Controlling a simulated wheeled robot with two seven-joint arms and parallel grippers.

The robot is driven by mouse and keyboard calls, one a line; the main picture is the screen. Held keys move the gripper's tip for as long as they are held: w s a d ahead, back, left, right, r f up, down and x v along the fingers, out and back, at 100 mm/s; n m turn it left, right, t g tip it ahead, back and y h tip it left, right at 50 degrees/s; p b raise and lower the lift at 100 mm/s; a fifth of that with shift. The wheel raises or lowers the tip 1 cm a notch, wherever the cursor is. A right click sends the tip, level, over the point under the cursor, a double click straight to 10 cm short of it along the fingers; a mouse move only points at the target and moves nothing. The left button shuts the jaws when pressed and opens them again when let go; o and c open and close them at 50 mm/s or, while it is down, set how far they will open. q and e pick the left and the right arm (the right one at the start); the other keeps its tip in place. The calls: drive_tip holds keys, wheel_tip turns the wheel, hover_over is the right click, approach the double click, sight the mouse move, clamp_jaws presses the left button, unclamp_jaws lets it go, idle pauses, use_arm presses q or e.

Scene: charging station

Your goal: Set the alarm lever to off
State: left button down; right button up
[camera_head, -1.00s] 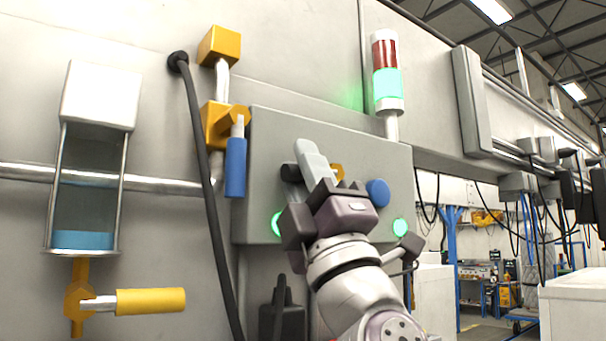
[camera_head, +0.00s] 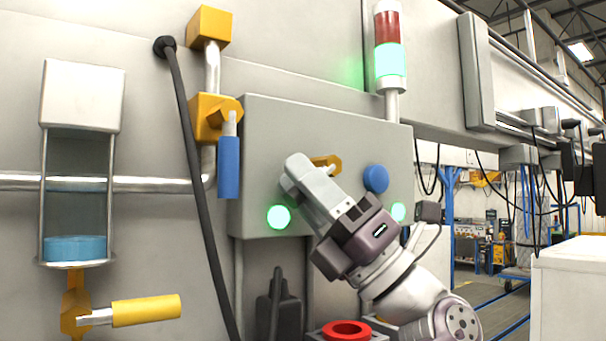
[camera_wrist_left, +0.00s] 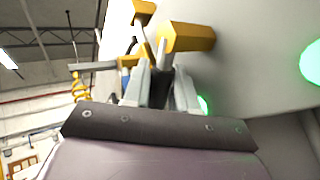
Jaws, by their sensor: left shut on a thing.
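The alarm lever shows its yellow hub (camera_head: 326,161) on the grey control box (camera_head: 325,122); it also shows in the left wrist view (camera_wrist_left: 187,38). My left gripper (camera_head: 296,174) reaches up from the lower right, with its pale fingers at the box front, left of the hub. In the left wrist view the fingers (camera_wrist_left: 161,88) are shut on the lever's dark handle. The fingers hide most of the handle in the head view. My right gripper is not in view.
A blue button (camera_head: 376,179) and two green lights (camera_head: 279,217) are on the box. A signal tower (camera_head: 389,48) glows green above. A blue-handled valve (camera_head: 229,166) and a black cable (camera_head: 196,150) are to the left. A red ring (camera_head: 346,330) lies below.

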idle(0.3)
use_arm(q)
drive_tip(key=c, duration=1.3)
unclamp_jaws()
drive_tip(key=shift+d, duration=0.1)
drive_tip(key=b+v, duration=0.3)
drive_tip(key=v, duration=1)
